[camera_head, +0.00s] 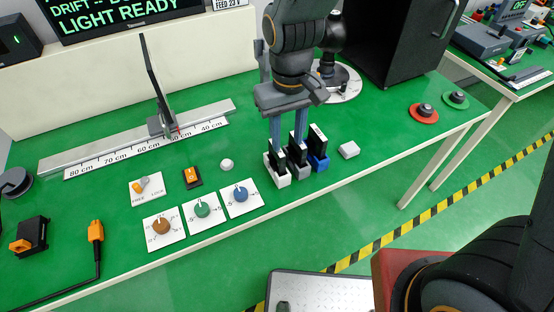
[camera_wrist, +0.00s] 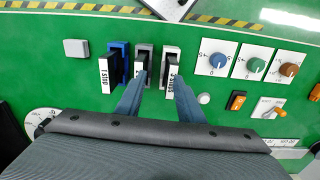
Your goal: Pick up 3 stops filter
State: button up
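The 3 stops filter (camera_wrist: 172,77), a dark upright plate with a white label, stands in a white holder at the right of a row of filters in the wrist view. It is at the left of the row in the head view (camera_head: 278,160). My gripper (camera_wrist: 160,84) is open, and its blue-grey fingers point down at the row. In the wrist view, one fingertip overlaps the right part of the 3 stops label and the other overlaps the middle filter's label. My gripper also shows over the filters in the head view (camera_head: 287,140). Contact cannot be told.
The middle filter (camera_head: 299,156) in a grey holder and the 1 stop filter (camera_wrist: 106,75) in a blue holder stand close beside it. A white block (camera_head: 349,150), a white knob (camera_head: 226,165) and dial plates (camera_head: 241,197) are nearby. The green table's front edge is close.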

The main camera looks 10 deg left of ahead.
aim_at(277, 159)
jog(key=shift+s+a+f, duration=0.15)
jog(key=shift+a+f, duration=0.05)
jog(key=shift+a, duration=0.35)
jog(key=shift+s+a+f, duration=0.1)
jog(key=shift+a+f, duration=0.05)
jog(key=shift+a, duration=0.4)
jog(key=shift+a+f+n, duration=0.1)
jog(key=shift+f+n, duration=0.15)
jog(key=shift+n, duration=0.05)
jog(key=shift+w+f+p, duration=0.15)
jog(key=shift+f+p, duration=0.7)
jog(key=shift+f, duration=2.8)
jog(key=shift+c, duration=0.2)
grip_shut()
